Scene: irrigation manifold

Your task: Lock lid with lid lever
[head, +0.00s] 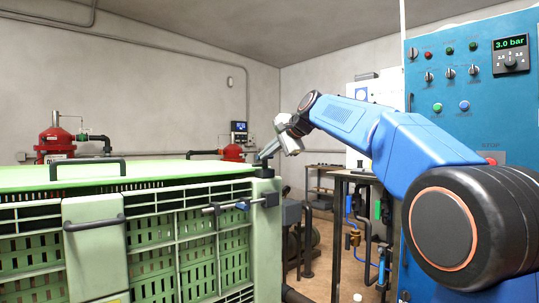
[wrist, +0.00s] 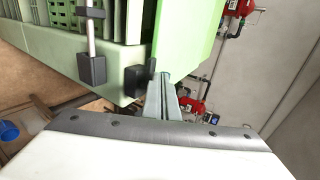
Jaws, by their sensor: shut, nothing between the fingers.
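The green crate-like housing (head: 225,265) fills the lower left of the head view, with its pale green lid (head: 150,173) lying over the top. The rod also shows in the wrist view (wrist: 91,35), ending at a black block (wrist: 92,69). My gripper (head: 267,154) is shut and empty, just above the lid's right corner. Its fingers (wrist: 162,92) show beside a second black block (wrist: 136,80); I cannot tell whether they touch it.
A dark handle (head: 94,223) sticks out from the front panel, and another handle (head: 88,163) stands on the lid. A blue control cabinet (head: 470,115) is at the right. Red filter units (head: 56,140) stand behind the lid. A bench with pipes (head: 345,185) is beyond the housing.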

